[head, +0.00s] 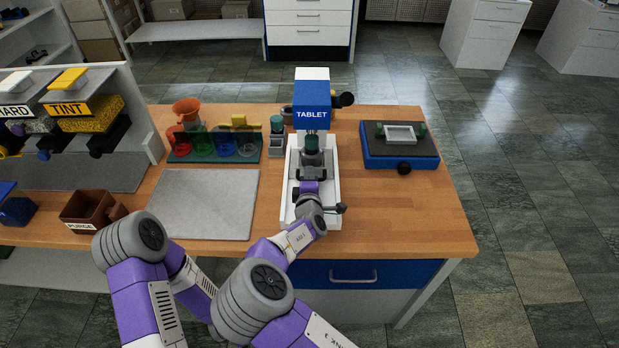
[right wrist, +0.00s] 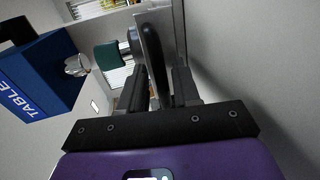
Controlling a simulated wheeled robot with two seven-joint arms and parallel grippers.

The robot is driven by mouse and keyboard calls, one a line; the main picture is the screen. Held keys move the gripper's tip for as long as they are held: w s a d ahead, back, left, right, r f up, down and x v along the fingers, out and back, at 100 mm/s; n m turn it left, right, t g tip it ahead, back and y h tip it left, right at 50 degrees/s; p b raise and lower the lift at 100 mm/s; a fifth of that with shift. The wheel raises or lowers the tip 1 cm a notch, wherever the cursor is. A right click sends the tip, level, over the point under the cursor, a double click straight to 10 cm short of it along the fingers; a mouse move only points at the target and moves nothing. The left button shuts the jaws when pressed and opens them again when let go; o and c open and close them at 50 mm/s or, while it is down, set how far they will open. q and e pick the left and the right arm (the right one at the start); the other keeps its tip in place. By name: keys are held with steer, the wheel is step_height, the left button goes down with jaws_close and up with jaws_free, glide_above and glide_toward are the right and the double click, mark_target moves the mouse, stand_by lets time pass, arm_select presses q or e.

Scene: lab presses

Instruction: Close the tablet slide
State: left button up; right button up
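The tablet press (head: 312,112) stands at the back middle of the wooden bench, with a blue head marked TABLET. Its head also shows at the left of the right wrist view (right wrist: 38,85). A white tray-like base (head: 326,215) runs forward from it, holding a grey part with a dark green top (head: 311,146). My right gripper (head: 310,174) is low over this base, in front of that part. In the right wrist view its two dark fingers (right wrist: 160,92) stand either side of a grey upright piece; whether they grip it is unclear. My left gripper is not seen.
A rack of coloured flasks (head: 214,160) and a grey mat (head: 205,204) lie left of the press. A blue-based plate device (head: 400,150) stands right. A brown PURGE bin (head: 85,212) is far left. The bench's front right is clear.

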steer(key=p+v, duration=0.1)
steer(key=v, duration=0.6)
steer(key=shift+s+r, duration=0.1)
steer(key=shift+s, duration=0.1)
